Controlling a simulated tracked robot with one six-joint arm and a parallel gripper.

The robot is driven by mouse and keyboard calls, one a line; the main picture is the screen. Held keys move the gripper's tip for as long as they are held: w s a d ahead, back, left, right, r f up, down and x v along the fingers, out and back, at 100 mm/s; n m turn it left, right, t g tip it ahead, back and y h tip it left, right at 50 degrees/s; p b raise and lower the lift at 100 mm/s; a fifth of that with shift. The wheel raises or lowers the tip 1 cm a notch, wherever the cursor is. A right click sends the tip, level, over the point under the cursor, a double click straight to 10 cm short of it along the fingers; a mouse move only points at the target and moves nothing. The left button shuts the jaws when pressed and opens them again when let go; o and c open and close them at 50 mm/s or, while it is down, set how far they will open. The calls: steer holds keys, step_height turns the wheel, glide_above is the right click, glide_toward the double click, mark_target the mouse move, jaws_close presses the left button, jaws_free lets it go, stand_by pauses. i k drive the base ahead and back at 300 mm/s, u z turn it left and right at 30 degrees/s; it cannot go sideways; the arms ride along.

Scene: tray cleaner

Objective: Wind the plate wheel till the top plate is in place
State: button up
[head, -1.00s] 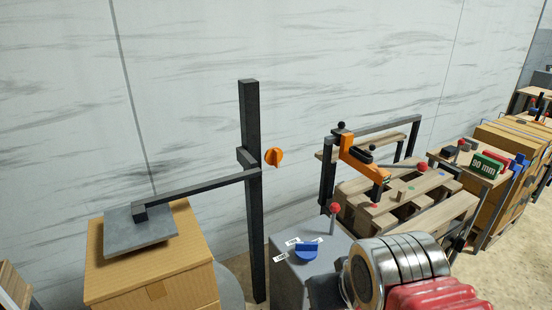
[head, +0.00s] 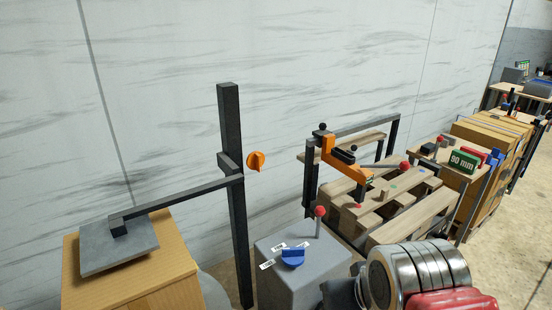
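A flat grey top plate (head: 100,258) hangs at the end of a dark horizontal arm (head: 185,202), over a cardboard box at the left. I cannot tell whether the plate touches the box. The arm joins a dark upright post (head: 229,110). A small orange knob (head: 256,161), which may be the plate wheel, sits at the right side of this post near the arm's joint. My gripper is not in view, and nothing is seen touching the knob or the plate.
A grey cabinet (head: 275,272) with a blue dial (head: 293,258) and red-balled lever (head: 319,225) stands right of the post. Behind it are wooden pallets (head: 420,215) with an orange clamp-like tool (head: 340,158). A silver and red part, probably mine, fills the lower right. A wall stands behind.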

mark_target(254, 161)
steer(key=z, duration=1.6)
steer(key=k, duration=0.75)
steer(key=u, duration=0.85)
steer(key=i, duration=1)
steer(key=u, duration=0.1)
